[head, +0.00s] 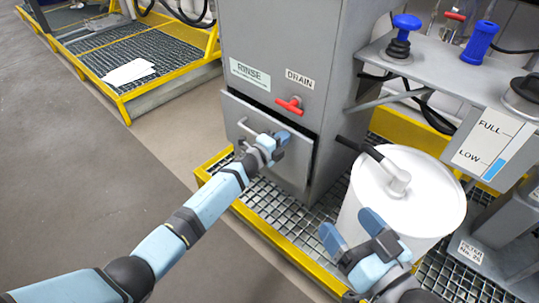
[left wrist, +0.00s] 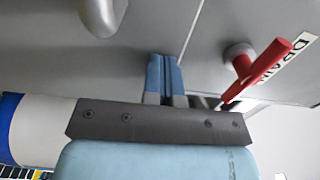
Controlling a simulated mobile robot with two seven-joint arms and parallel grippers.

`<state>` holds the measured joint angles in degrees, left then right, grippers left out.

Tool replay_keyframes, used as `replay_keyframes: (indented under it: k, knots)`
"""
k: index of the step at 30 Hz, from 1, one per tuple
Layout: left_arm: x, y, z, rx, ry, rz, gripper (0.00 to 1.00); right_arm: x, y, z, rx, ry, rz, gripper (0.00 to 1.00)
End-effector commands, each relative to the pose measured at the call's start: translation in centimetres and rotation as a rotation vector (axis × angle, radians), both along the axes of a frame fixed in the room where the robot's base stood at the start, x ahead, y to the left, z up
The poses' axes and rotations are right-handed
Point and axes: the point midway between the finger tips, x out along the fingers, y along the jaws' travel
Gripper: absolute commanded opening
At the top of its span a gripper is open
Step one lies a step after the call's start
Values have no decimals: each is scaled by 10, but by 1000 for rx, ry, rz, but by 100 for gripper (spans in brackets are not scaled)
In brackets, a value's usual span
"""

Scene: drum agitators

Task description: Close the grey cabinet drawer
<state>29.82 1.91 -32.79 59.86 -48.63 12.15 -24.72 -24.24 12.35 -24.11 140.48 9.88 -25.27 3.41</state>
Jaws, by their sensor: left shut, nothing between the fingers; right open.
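The grey cabinet (head: 295,45) stands at the top centre of the head view. Its drawer front (head: 288,172) is low on the cabinet, with a dark gap along its right edge, so it sits slightly out. The drawer's pale handle (head: 243,127) is on the left part of the front; a rounded metal piece, likely this handle, shows in the left wrist view (left wrist: 102,14). My left gripper (head: 279,143) is shut and empty in front of the drawer's upper right part; I cannot tell whether it touches. My right gripper (head: 350,228) is open and empty before the white drum.
A red drain lever (head: 290,104) sticks out just above the drawer, close to my left gripper. The white drum (head: 425,195) with a black-handled fitting stands right of the cabinet. A yellow-edged grating (head: 262,215) lies below. Open floor (head: 85,170) is at left.

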Motion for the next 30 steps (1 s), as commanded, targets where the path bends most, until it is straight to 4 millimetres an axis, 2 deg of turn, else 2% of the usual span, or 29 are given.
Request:
replay_keyframes:
  k: [1, 7, 15, 30]
  knots:
    - [8, -6, -4, 0, -1, 0, 0, 0, 0, -12, -10, 17, 7, 84]
    - [26, -20, -2, 0, 0, 0, 0, -1, 2, -29, -42, 73, 29, 84]
    - [35, -26, 1, 1, -1, 2, 0, 2, 0, -28, -63, 47, 27, 84]
    - [35, -22, 5, -2, -4, 5, 0, 2, 0, -24, -60, 48, 27, 84]
